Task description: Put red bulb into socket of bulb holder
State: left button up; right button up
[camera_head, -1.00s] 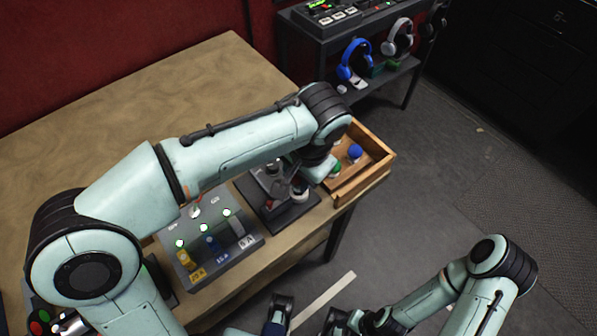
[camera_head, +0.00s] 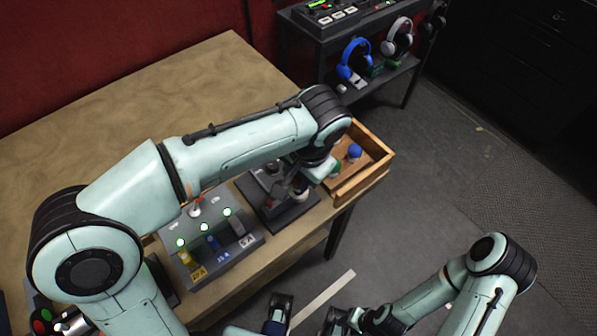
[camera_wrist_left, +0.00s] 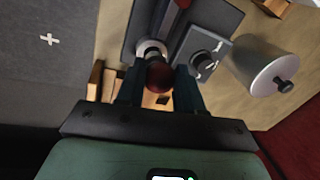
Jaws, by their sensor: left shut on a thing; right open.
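The red bulb (camera_wrist_left: 158,76) is between the two fingers of my left gripper (camera_wrist_left: 159,92), which is shut on it. In the head view my left gripper (camera_head: 302,184) is over the dark bulb holder (camera_head: 280,213) and largely covered by my own arm. In the left wrist view the pale round socket (camera_wrist_left: 151,49) of the holder is just beyond the bulb. I cannot tell whether the bulb touches the socket. My right gripper (camera_head: 308,314) is open and empty, low in the head view, away from the table.
A wooden tray (camera_head: 378,172) with a blue bulb (camera_head: 355,151) and a partly hidden green bulb (camera_head: 335,169) stands right of the holder. A grey button box (camera_head: 240,252) with lit lamps stands to its left. A metal cylinder (camera_wrist_left: 267,66) and dark knob (camera_wrist_left: 204,62) show in the wrist view.

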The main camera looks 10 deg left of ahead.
pick_arm(q)
jog(key=shift+f+b, duration=0.55)
jog(key=shift+f, duration=0.6)
dwell(0.9)
dwell(0.3)
jog(key=o, duration=1.3)
jog(key=shift+c, duration=0.2)
notch_tip(320, 180, up, 3)
jog(key=p, duration=0.2)
jog(key=shift+f+p, duration=0.1)
jog(key=shift+p, duration=0.2)
jog(key=shift+r+p, duration=1.85)
jog(key=shift+r, duration=0.3)
